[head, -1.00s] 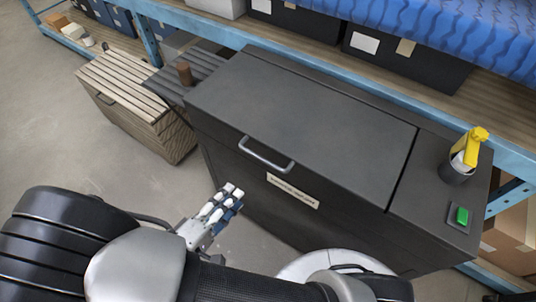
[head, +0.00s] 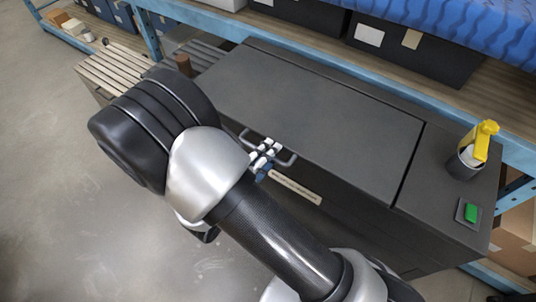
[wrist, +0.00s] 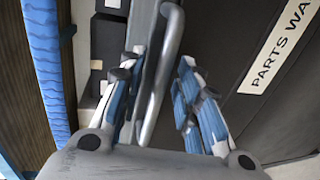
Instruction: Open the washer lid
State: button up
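The washer is a dark grey chest with a flat, closed lid (head: 325,110). A metal bar handle (head: 287,160) is fixed at the lid's front edge, above a pale label (head: 296,187). My gripper (head: 265,155) is at the handle's middle. In the wrist view the handle (wrist: 163,75) runs between the two blue and white fingers of my gripper (wrist: 155,85). The fingers are open, with a gap visible on the right side of the bar; the left finger is close to it, and I cannot tell if they touch.
A cup (head: 466,160) with a yellow spray bottle (head: 485,140) and a green button (head: 471,213) are on the washer's right end. A slatted wooden crate (head: 112,70) stands at left. Blue shelving (head: 215,29) with dark boxes runs behind. The floor in front is clear.

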grip_shut()
dwell(0.4)
dwell(0.4)
